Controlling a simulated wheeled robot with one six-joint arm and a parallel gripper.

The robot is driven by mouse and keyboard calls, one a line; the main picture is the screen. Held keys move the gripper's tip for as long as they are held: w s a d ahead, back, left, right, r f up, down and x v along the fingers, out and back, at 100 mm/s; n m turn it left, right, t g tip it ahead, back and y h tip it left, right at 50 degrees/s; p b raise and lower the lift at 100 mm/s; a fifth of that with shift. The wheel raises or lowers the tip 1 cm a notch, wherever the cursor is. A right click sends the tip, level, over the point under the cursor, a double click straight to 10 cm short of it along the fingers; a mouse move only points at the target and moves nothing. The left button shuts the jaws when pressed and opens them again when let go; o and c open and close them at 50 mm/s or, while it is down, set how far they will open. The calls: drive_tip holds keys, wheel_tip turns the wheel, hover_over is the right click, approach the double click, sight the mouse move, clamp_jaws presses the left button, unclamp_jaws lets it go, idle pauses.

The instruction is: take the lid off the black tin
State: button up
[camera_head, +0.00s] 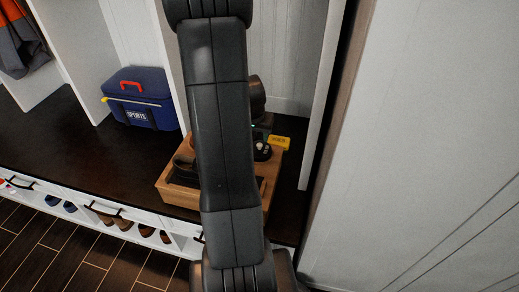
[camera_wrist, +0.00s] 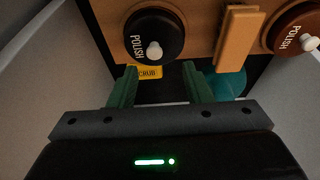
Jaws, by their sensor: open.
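The black tin (camera_wrist: 146,22) has a round lid marked POLISH with a white knob (camera_wrist: 154,50) on it. It sits at the top of the wrist view, in a wooden box (camera_wrist: 201,45). My gripper (camera_wrist: 160,67) is open, its two green fingers apart, with nothing seen held between them. The knob lies just beyond the fingertips in the picture, roughly between them. In the head view, the black tin (camera_head: 262,153) shows at the right of my arm in the wooden box (camera_head: 171,196). My arm hides much of the box and my fingers there.
A brown POLISH tin (camera_wrist: 290,22), a wooden block (camera_wrist: 237,38), a yellow SCRUB item (camera_wrist: 150,72) and a teal round thing (camera_wrist: 230,85) are close by. A blue sports bag (camera_head: 150,90) stands left on the dark bench (camera_head: 75,140). A pale panel (camera_head: 420,150) rises at right.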

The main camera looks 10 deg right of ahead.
sight(260, 147)
drive_tip(key=x, duration=0.4)
drive_tip(key=shift+s+d+f+b, duration=0.15)
drive_tip(key=shift+d+f+b, duration=0.1)
drive_tip(key=shift+f+b, duration=0.2)
clamp_jaws()
